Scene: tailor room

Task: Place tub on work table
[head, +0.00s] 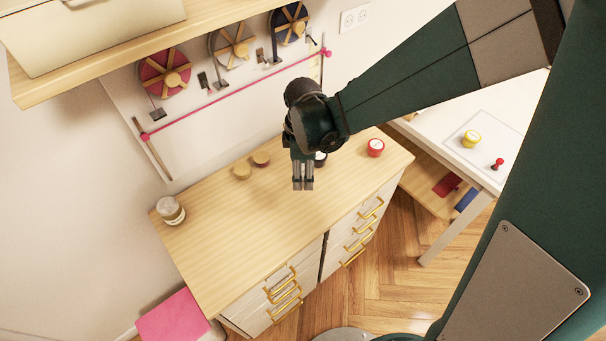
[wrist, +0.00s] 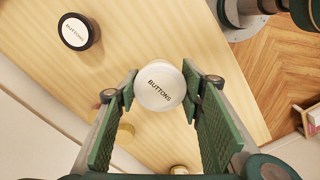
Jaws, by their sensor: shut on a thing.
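A white round tub (wrist: 160,86) labelled BUTTONS is between the two fingers of my gripper (wrist: 160,95) in the wrist view. The gripper is shut on its sides. In the head view my gripper (head: 303,182) points down over the wooden-topped drawer cabinet (head: 235,255); I cannot make out the held tub there. A white-topped table (head: 455,118) stands at the right, partly hidden by my arm. It carries a pale mat with a yellow tub (head: 471,139) and a small red object (head: 497,164). The pictures do not show which surface is called the work table.
A dark-rimmed BUTTONS tub (wrist: 78,31), a red tub (head: 375,147), two wooden discs (head: 261,159) and a pale jar (head: 171,210) stand on the cabinet. Its front area is clear. Spools and a pink-tipped rod (head: 240,93) are on the wall behind.

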